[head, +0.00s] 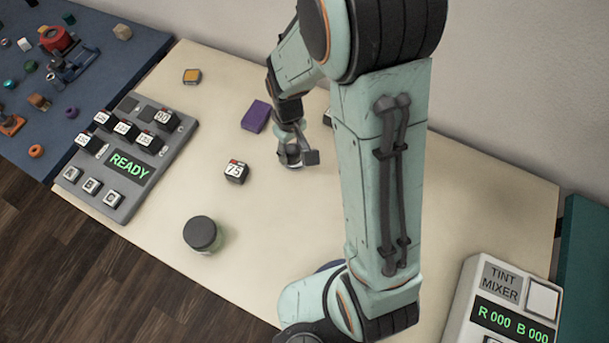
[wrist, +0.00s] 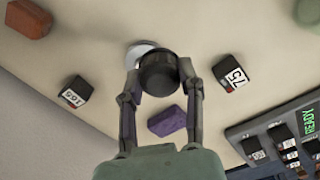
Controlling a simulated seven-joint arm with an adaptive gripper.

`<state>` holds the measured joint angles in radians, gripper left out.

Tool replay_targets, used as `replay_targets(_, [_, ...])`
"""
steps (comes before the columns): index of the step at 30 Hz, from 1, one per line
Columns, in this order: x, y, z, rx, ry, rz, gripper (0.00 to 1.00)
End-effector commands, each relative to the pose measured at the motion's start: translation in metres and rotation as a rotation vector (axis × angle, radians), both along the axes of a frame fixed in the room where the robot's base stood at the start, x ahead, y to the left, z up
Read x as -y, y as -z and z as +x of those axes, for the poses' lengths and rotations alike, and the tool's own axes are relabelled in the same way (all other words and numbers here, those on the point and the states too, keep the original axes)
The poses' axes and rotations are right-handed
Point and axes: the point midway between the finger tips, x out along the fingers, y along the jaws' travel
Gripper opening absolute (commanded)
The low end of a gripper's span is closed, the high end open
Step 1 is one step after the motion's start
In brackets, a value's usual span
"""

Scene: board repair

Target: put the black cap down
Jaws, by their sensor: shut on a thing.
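My gripper (wrist: 160,78) is shut on the black cap (wrist: 159,72), which sits between the two fingertips in the wrist view. A white round thing (wrist: 138,50) shows partly from behind the cap; I cannot tell whether the two touch. In the head view my gripper (head: 296,155) is low over the middle of the cream table, right of the block marked 75. The held cap is not clear in the head view.
A block marked 75 (head: 236,172), a purple block (head: 256,116), a yellow-topped block (head: 192,76) and a dark-lidded jar (head: 203,233) stand around. The READY panel (head: 130,163) is left; the tint mixer (head: 502,310) is front right.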

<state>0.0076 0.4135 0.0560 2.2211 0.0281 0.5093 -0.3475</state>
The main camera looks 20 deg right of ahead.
Motion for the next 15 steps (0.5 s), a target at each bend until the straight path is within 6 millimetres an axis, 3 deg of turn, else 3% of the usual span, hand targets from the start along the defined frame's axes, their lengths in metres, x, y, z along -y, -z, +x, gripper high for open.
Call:
replay_targets(4, [-0.002, 0.021, -0.019, -0.003, -0.008, 0.0, 0.17])
replay_targets(15, [-0.004, 0.079, -0.019, -0.001, -0.012, 0.0, 0.17])
